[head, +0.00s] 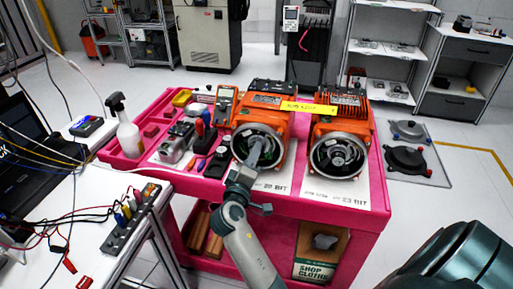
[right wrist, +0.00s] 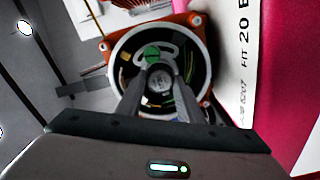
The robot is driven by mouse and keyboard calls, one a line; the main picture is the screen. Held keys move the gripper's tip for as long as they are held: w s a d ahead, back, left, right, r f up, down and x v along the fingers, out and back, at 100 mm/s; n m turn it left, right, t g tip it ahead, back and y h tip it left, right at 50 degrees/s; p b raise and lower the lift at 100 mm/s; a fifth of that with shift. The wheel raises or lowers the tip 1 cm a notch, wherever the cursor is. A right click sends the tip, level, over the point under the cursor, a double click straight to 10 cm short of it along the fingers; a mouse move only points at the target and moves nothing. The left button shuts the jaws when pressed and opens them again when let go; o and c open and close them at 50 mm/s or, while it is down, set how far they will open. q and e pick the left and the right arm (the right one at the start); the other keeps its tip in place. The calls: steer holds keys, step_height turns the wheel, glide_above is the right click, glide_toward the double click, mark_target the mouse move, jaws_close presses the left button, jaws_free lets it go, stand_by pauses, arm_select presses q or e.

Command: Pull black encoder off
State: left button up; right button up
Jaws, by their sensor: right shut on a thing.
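Two orange servo motors stand side by side on the pink cart, the left one (head: 270,115) by a label reading 20 BIT and the right one (head: 342,125) by one reading 23 BIT. Each has a round open end facing me. My right gripper (head: 254,154) reaches into the left motor's open end. In the right wrist view, the gripper (right wrist: 159,78) is shut on the small round encoder (right wrist: 159,84) in the middle of the housing (right wrist: 113,48). The encoder's face looks dark grey; its sides are hidden by the fingers. My left gripper is not in view.
The pink cart (head: 345,214) also carries a spray bottle (head: 123,125), a meter (head: 225,102) and hand tools left of the motors. A white bench (head: 30,200) with cables stands at left.

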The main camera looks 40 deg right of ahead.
steer(key=shift+v, duration=1.65)
stand_by(0.4)
